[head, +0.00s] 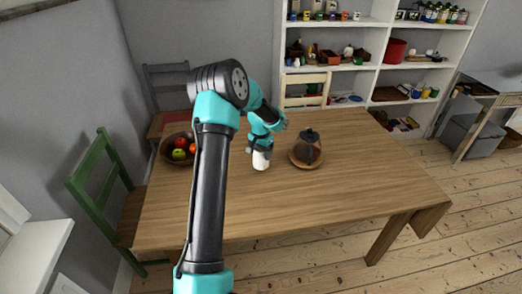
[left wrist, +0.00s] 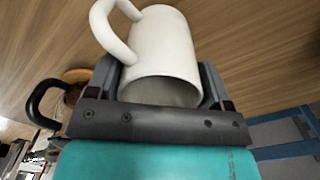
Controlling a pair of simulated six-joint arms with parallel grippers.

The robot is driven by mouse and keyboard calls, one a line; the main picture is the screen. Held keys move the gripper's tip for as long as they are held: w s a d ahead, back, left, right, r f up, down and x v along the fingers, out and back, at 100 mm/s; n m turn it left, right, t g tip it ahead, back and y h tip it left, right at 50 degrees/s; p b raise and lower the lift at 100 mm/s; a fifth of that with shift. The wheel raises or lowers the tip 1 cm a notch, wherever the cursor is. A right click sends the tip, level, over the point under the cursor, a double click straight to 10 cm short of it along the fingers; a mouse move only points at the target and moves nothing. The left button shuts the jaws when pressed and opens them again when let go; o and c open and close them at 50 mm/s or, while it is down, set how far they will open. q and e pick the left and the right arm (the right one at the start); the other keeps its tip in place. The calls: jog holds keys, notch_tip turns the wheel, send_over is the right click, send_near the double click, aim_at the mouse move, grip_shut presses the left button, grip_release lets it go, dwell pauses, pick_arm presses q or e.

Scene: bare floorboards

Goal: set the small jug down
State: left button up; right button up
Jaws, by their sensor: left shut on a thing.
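The small jug (head: 261,161) is white with a looped handle. In the left wrist view the jug (left wrist: 165,45) fills the space between the fingers, its handle toward the upper left. My left gripper (head: 260,146) is shut on it, with a finger on either side. The jug is over the middle of the wooden table (head: 330,200); I cannot tell whether its base touches the top. The gripper hides its upper part in the head view. My right gripper is in neither view.
A dark glass pot (head: 308,145) stands on a round wooden dish (head: 293,159) just right of the jug. A bowl (head: 168,155) of fruit is at the left. A green chair (head: 92,190) stands by the left edge. The table's front and right are clear.

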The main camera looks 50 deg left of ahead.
pick_arm(q)
jog(key=w+a, duration=0.4)
jog(key=shift+a+f, duration=0.3)
jog(key=shift+w+a+f, duration=0.1)
jog(key=shift+f, duration=0.8)
jog(key=shift+w+a+f, duration=0.1)
jog(key=shift+f, duration=0.75)
jog(key=shift+f, duration=0.15)
jog(key=o, duration=1.1)
jog(key=shift+c, duration=0.2)
notch_tip(320, 180, up, 12)
